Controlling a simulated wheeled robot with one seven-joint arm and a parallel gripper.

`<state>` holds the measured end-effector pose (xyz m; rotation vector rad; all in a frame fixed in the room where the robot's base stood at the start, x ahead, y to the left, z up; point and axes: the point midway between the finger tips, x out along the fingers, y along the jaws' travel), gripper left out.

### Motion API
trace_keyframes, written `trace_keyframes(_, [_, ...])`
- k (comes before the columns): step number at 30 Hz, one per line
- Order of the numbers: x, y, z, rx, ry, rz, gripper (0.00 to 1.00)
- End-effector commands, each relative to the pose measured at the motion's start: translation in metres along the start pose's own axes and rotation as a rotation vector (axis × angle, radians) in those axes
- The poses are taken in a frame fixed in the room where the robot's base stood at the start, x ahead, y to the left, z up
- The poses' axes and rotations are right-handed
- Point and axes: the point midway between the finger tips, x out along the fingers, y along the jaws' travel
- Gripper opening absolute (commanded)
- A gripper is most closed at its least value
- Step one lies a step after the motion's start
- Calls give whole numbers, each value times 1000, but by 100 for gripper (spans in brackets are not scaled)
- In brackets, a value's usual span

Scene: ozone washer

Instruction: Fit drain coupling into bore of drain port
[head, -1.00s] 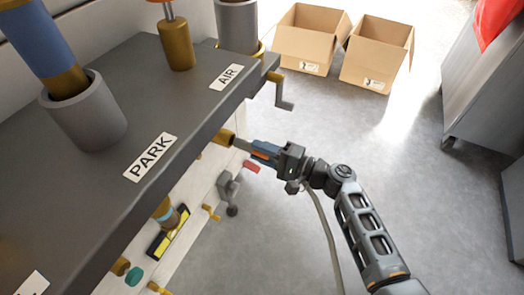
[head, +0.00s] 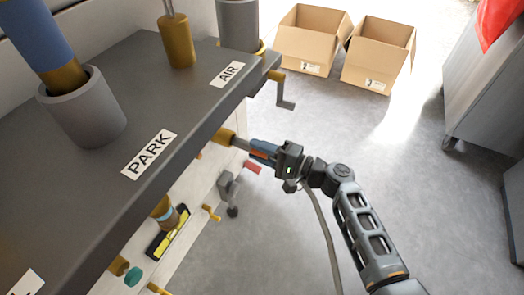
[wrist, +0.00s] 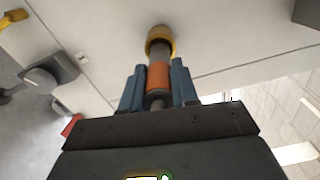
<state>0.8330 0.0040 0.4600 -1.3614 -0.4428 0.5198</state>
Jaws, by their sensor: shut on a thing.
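My gripper (head: 262,149) is shut on the drain coupling, a grey rod with an orange band; the coupling (wrist: 159,76) lies between my blue fingers in the wrist view. Its grey front end points at the drain port (wrist: 159,36), a brass-yellow ring on the white panel. In the wrist view the front end meets the mouth of the port, and the ring shows around its tip. How deep it sits inside cannot be seen. In the head view the drain port (head: 223,136) is partly under the dark top's edge, with the grey coupling end (head: 240,143) reaching to it.
The dark bench top (head: 150,85) with PARK and AIR labels overhangs the panel. A brass crank (head: 285,92) sticks out above my gripper. Two open cardboard boxes (head: 310,38) stand behind.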

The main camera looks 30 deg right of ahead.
Motion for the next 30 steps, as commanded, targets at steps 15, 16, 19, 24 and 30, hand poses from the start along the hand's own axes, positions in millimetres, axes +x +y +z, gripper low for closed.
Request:
trace_keyframes(15, [12,0,-1,-1,0,-1,0])
trace_keyframes(16, [13,0,0,-1,0,-1,0])
trace_keyframes(19, [15,0,0,-1,0,-1,0])
trace_keyframes(24, [19,0,0,0,0,-1,0])
trace_keyframes(30, [23,0,0,0,0,0,0])
